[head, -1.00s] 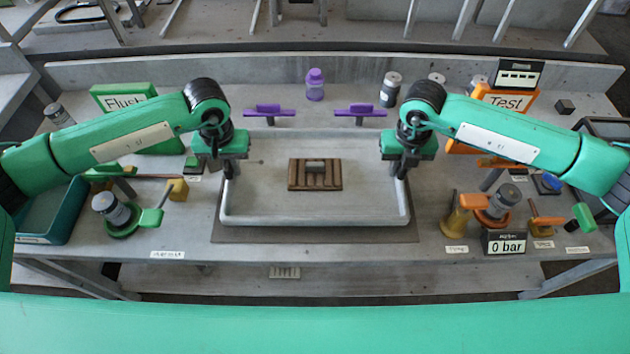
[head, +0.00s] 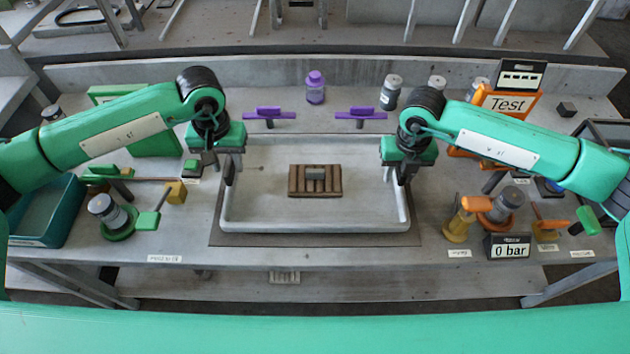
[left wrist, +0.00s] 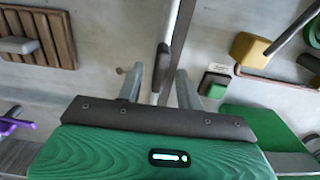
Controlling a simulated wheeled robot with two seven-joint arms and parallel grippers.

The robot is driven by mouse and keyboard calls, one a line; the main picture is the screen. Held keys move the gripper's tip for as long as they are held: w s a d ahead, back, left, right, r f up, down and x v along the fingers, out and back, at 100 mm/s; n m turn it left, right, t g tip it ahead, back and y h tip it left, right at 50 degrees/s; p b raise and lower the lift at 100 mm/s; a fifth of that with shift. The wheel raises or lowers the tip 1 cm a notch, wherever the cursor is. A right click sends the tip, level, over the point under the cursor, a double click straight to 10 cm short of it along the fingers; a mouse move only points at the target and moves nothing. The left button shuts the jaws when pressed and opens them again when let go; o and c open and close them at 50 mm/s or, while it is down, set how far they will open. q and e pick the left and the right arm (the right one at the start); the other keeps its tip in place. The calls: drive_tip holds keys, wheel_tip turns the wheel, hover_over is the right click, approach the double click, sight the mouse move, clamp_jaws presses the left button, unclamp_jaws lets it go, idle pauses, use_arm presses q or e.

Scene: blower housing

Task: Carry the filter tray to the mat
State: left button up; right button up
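The filter tray (head: 316,226) is a wide, shallow grey tray with raised walls and a dark upright handle at each end. It lies level over the dark mat (head: 316,239), whose border shows at the front and sides. A brown slatted block (head: 300,188) with a grey top piece sits inside. My left gripper (head: 225,164) is at the left handle. In the left wrist view its fingers (left wrist: 159,88) are apart, one on each side of the handle (left wrist: 162,67). My right gripper (head: 403,168) is at the right handle; its fingers look apart, partly hidden.
Two purple clamps (head: 269,114) (head: 360,115) and a purple bottle (head: 315,87) stand behind the tray. Green fixtures and a teal bin (head: 44,222) are at the left. Orange fixtures, a Test sign (head: 508,104) and a 0 bar display (head: 508,246) are at the right.

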use_arm(q)
wheel_tip(320, 180, up, 8)
use_arm(e)
drive_tip(key=shift+r, duration=0.1)
wheel_tip(320, 180, up, 12)
drive_tip(key=shift+f, duration=0.1)
idle(0.3)
idle(0.5)
